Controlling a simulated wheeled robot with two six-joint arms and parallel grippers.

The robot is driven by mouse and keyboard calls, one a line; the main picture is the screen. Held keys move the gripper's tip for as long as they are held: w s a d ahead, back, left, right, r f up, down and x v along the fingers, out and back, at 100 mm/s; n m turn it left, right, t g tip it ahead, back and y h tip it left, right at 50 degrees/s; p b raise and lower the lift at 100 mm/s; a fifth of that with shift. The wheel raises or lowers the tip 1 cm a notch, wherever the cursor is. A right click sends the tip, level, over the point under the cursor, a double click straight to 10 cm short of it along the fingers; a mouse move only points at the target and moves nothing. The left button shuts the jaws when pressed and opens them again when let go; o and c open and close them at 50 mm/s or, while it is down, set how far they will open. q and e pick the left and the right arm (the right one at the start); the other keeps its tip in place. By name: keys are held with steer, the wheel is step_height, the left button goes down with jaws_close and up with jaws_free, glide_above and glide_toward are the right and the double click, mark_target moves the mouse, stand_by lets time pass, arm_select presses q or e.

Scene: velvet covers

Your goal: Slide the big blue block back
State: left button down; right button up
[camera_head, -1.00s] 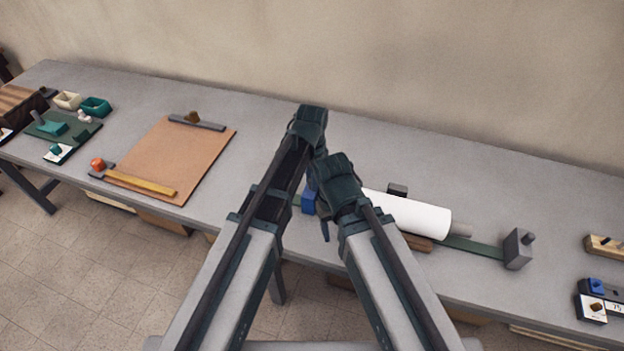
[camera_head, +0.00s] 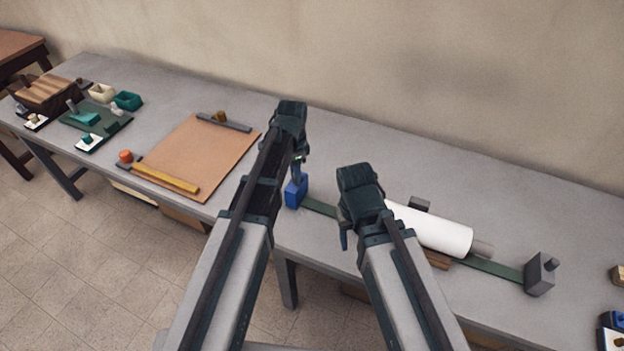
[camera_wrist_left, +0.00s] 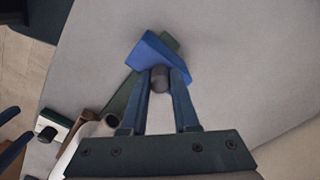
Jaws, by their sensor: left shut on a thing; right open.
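The big blue block (camera_head: 296,192) stands at the left end of a green strip (camera_head: 320,208) on the grey table. My left gripper (camera_head: 299,166) is over the block, partly hiding it in the head view. In the left wrist view the blue block (camera_wrist_left: 163,55) lies just beyond the fingertips. The left fingers (camera_wrist_left: 160,80) are shut on a grey knob (camera_wrist_left: 159,79) at the block. My right gripper (camera_head: 344,238) hangs over the strip, to the right of the block; it is open and empty, its fingers partly hidden.
A grey block with a knob (camera_head: 540,274) stands at the strip's right end. A brown board (camera_head: 195,160) with a yellow bar (camera_head: 165,179) lies left. The table behind is clear.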

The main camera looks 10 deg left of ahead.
arm_select(q)
steer(key=shift+w+a, duration=0.1)
steer(key=shift+a, duration=0.1)
steer(key=c, duration=0.7)
jaws_free()
steer(key=shift+a, duration=0.1)
steer(key=shift+o, duration=0.2)
steer(key=shift+r, duration=0.1)
steer(key=shift+r+p, duration=0.5)
steer(key=shift+p, duration=0.15)
step_height(320, 180, up, 13)
steer(key=p, duration=1.2)
steer(key=shift+f, duration=0.2)
